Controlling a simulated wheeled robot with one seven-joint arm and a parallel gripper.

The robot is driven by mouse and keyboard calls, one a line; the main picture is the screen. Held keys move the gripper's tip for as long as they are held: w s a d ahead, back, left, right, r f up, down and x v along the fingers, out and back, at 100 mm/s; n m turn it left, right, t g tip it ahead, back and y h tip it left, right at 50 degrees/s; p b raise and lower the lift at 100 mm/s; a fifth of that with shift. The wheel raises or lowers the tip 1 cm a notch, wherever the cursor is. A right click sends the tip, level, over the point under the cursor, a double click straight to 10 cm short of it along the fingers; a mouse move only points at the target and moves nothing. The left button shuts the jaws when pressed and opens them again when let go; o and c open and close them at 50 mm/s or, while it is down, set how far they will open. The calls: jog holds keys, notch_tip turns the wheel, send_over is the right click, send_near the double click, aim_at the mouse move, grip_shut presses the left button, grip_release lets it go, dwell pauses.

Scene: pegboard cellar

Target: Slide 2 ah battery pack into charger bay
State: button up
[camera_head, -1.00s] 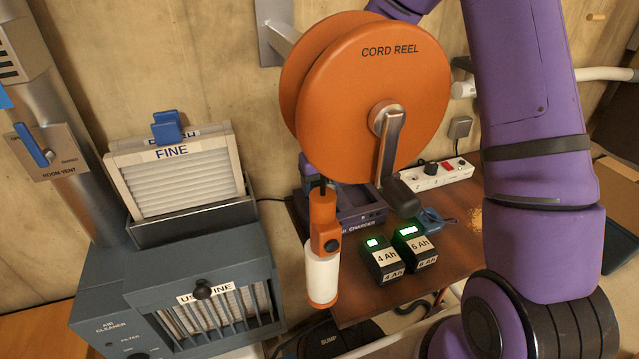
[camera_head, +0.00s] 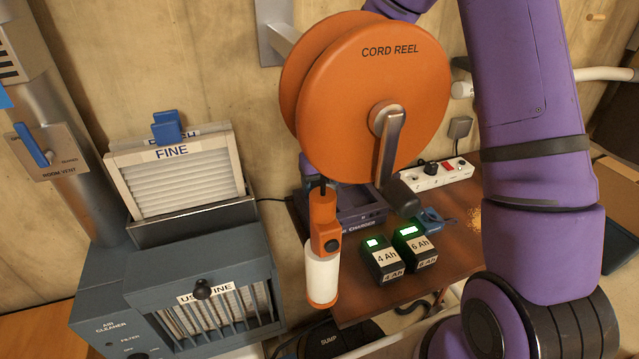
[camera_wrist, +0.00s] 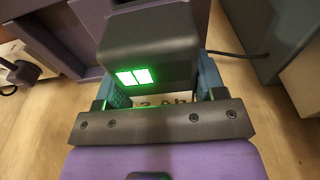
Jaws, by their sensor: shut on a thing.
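My gripper (camera_wrist: 156,105) is in the wrist view, its teal fingers shut on the sides of the dark battery pack (camera_wrist: 152,42). The pack has a lit green indicator and a partly hidden label that looks like "2 Ah". The dark purple charger (camera_wrist: 62,38) is beyond and beside the pack. I cannot tell whether the pack is inside a bay. In the head view the charger (camera_head: 362,215) stands on the brown table, partly covered by the cord reel. My gripper and the held pack are hidden behind the reel in that view.
The orange cord reel (camera_head: 375,85) and its hanging handle stand in front of the charger. Battery packs marked 4 Ah (camera_head: 383,262) and 6 Ah (camera_head: 417,248) sit in front of the charger. A white power strip (camera_head: 440,175) lies behind right; the air cleaner (camera_head: 180,290) is at left.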

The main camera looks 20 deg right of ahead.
jog(key=shift+f, duration=1.1)
dwell(1.9)
jog(key=o, duration=1.1)
jog(key=shift+r, duration=3)
